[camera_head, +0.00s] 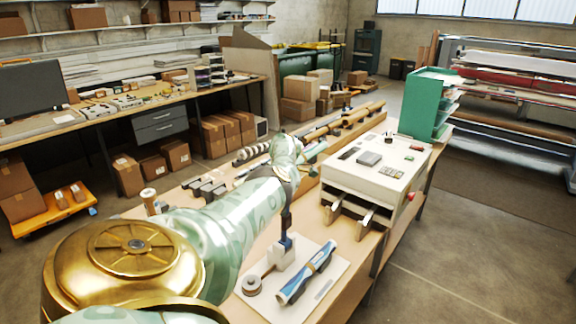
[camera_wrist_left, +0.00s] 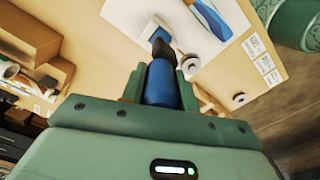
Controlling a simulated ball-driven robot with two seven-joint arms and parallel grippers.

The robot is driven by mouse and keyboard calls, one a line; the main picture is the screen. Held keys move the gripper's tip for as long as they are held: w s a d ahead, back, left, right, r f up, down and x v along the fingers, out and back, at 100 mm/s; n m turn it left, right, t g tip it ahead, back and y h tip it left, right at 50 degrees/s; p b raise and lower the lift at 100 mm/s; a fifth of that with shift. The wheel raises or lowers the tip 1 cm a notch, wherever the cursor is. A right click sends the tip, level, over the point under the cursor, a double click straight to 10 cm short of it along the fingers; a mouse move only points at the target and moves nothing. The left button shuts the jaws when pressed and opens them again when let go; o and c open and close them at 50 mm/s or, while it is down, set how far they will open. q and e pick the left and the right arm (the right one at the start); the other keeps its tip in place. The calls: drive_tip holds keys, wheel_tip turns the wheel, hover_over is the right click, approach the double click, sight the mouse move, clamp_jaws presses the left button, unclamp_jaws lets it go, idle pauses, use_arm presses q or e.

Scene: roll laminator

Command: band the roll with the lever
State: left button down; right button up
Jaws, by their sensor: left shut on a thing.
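A rolled sheet, blue and white (camera_head: 307,272), lies on a white board (camera_head: 318,296) on the bench. Next to it stands a small white banding device (camera_head: 280,266) with a blue and dark upright lever (camera_head: 287,241) and a round spool (camera_head: 252,285) at its side. The roll also shows at the top of the left wrist view (camera_wrist_left: 210,18). In that view my left gripper (camera_wrist_left: 160,82) is shut on the blue handle of the lever, with a dark piece beyond it. My forearm hides most of the hand in the head view. My right gripper is out of view.
A cream laminator (camera_head: 375,165) stands right of the board, with a green rack (camera_head: 425,105) behind it. Long brown rolls (camera_head: 350,118) and smaller parts lie along the back of the bench. The bench's right edge is close to the board.

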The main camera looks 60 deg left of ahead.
use_arm(q)
drive_tip(key=shift+s+a, duration=0.15)
drive_tip(key=c, duration=1.1)
unclamp_jaws()
drive_tip(key=shift+f, duration=0.1)
drive_tip(key=shift+o, duration=0.2)
drive_tip(key=shift+a, duration=0.1)
wheel_tip(320, 180, up, 6)
drive_tip(key=p, duration=0.2)
drive_tip(key=shift+f+p, duration=0.25)
drive_tip(key=shift+p, duration=0.1)
wheel_tip(320, 180, up, 11)
drive_tip(key=shift+p, duration=0.35)
drive_tip(key=shift+f, duration=0.2)
